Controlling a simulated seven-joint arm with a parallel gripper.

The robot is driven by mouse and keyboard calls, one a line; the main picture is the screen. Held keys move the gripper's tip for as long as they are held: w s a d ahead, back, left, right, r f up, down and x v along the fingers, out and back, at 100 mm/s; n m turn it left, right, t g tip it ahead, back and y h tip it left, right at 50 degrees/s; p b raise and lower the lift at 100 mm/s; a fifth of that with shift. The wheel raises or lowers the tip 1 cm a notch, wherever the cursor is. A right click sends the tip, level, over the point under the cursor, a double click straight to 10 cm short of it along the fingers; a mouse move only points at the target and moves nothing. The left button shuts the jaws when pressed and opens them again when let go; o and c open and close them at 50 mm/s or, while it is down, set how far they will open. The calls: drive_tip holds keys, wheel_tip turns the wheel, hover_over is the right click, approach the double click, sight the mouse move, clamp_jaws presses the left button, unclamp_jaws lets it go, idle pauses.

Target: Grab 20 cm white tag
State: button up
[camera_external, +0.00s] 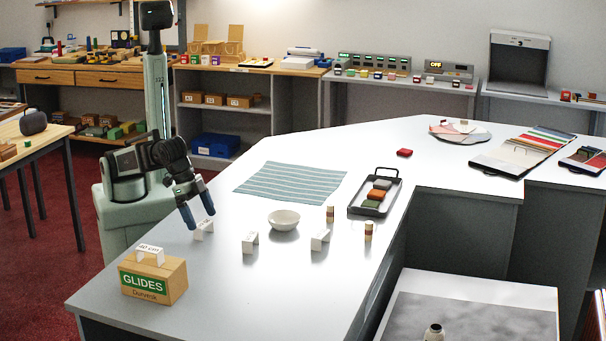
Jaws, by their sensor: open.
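Several small white folded tags stand on the grey counter. One tag (204,229) is right by my gripper (200,219), whose two blue fingers are apart, pointing down, with nothing seen between them. I cannot tell whether the fingers straddle this tag or are just above and behind it. A second tag (250,242) stands in front of the white bowl, and a third tag (320,240) stands to the bowl's right. Their print is too small to read, so I cannot tell which is 20 cm. Another white tag (149,254) on the GLIDES box ends in "0 cm"; its first digit is unclear.
The GLIDES box (154,283) stands at the counter's front left. A white bowl (284,220), two small cylinders (330,214) (368,231) and a dark tray (366,210) with coloured blocks lie to the right. A striped cloth (290,182) lies flat behind.

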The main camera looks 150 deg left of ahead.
sight(204, 224)
drive_tip(key=shift+x, duration=2)
drive_tip(key=shift+s+a, duration=0.1)
drive_tip(key=shift+c, duration=0.3)
drive_tip(key=c, duration=1)
drive_tip(key=shift+o, duration=0.2)
drive_tip(key=shift+r, duration=0.15)
